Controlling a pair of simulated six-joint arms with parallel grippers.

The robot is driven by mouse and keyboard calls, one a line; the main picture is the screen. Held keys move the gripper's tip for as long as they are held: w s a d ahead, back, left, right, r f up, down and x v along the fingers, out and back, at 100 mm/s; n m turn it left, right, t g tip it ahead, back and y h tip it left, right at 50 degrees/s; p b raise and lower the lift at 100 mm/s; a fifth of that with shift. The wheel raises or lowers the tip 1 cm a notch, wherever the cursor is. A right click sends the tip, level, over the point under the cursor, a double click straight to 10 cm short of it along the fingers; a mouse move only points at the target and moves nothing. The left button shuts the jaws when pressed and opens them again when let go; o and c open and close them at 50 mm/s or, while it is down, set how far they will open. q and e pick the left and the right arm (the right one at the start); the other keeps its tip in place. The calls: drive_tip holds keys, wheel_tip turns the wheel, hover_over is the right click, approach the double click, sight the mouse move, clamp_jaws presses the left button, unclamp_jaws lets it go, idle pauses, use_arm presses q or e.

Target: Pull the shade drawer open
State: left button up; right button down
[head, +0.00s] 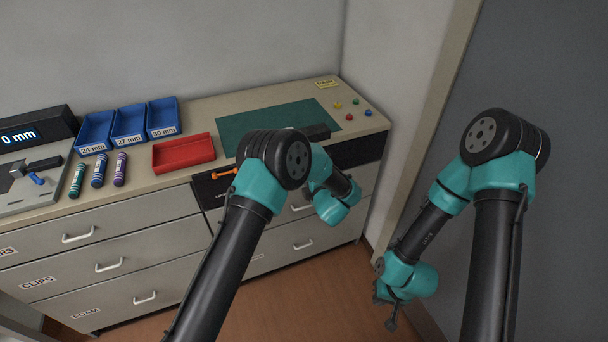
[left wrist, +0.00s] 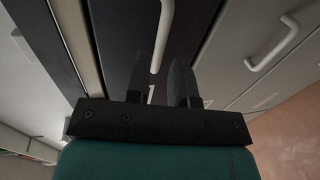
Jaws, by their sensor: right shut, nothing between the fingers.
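No label reading shade is legible. A dark drawer front (head: 360,152) runs along the top of the cabinet's right half, partly behind my left arm. In the left wrist view, a dark front (left wrist: 122,35) with a pale bar handle (left wrist: 163,30) is close ahead. My left gripper (left wrist: 162,82) has its fingers apart, with the handle's lower end between them; I cannot tell whether they touch it. The left fingers are hidden in the head view. My right gripper (head: 389,308) is shut and empty, low at the right, away from the cabinet.
Grey drawers (head: 100,235) with pale handles fill the left. On top are a red tray (head: 184,153), blue bins (head: 128,124), several cartridges (head: 98,170), and a green mat (head: 250,121). An orange item (head: 224,173) lies by the dark front. A wall bounds the right; the floor is clear.

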use_arm(q)
drive_tip(key=shift+x, duration=2.7)
drive_tip(key=shift+c, duration=0.4)
clamp_jaws()
